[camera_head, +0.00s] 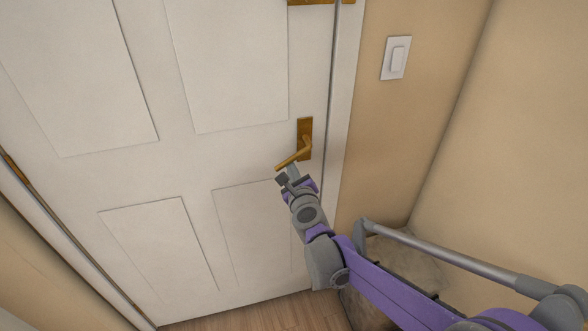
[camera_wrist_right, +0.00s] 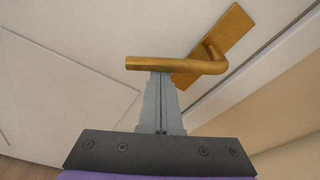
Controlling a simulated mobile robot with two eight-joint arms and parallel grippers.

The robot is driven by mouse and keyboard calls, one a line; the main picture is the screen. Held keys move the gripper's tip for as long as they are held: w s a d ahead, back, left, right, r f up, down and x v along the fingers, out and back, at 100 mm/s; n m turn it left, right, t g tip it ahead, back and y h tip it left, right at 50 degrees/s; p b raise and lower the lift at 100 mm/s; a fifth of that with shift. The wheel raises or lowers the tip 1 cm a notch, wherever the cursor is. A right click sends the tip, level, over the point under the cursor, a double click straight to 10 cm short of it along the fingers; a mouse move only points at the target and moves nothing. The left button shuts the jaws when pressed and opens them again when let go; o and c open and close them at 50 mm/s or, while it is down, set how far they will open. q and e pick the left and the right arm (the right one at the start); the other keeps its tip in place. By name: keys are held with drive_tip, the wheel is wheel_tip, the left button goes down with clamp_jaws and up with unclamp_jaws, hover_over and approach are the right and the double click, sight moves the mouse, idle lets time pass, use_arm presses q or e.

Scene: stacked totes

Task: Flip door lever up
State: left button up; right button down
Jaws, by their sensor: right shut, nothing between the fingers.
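The brass door lever (camera_head: 291,159) is on the right side of the white panelled door (camera_head: 255,155), on a brass backplate (camera_head: 304,128). Its handle points left and slants somewhat downward in the head view. My right gripper (camera_head: 286,173) is shut and empty, just below the handle. In the right wrist view, the closed fingertips (camera_wrist_right: 161,76) are right at the underside of the lever (camera_wrist_right: 175,65); I cannot tell if they touch. The left gripper is not in view.
A light switch (camera_head: 396,58) is on the beige wall to the right of the door. Brass hardware (camera_head: 312,2) shows at the top edge. A beige wall corner (camera_head: 440,150) lies close on the right. Wood floor (camera_head: 255,315) shows below the door.

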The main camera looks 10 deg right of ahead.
drive_tip(key=shift+a+r+m+y+p, duration=0.15)
drive_tip(key=shift+a+r+m+p, duration=0.15)
drive_tip(key=shift+r+m+p, duration=0.25)
drive_tip(key=shift+a+r+m+y+p, duration=0.15)
drive_tip(key=shift+a+r+m+p, duration=0.1)
drive_tip(key=shift+r+m+p, duration=0.3)
drive_tip(key=shift+a+r+m+p, duration=0.25)
drive_tip(key=shift+r+m+p, duration=0.25)
drive_tip(key=shift+m, duration=0.4)
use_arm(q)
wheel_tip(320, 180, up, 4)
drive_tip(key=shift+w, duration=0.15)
use_arm(e)
drive_tip(key=shift+r, duration=0.1)
drive_tip(key=shift+a+r, duration=0.1)
drive_tip(key=shift+f, duration=0.4)
approach(285, 163)
drive_tip(key=f, duration=0.2)
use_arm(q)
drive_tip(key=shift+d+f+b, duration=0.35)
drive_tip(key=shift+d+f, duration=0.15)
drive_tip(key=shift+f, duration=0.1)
use_arm(e)
drive_tip(key=shift+s+r, duration=0.2)
drive_tip(key=shift+s, duration=0.25)
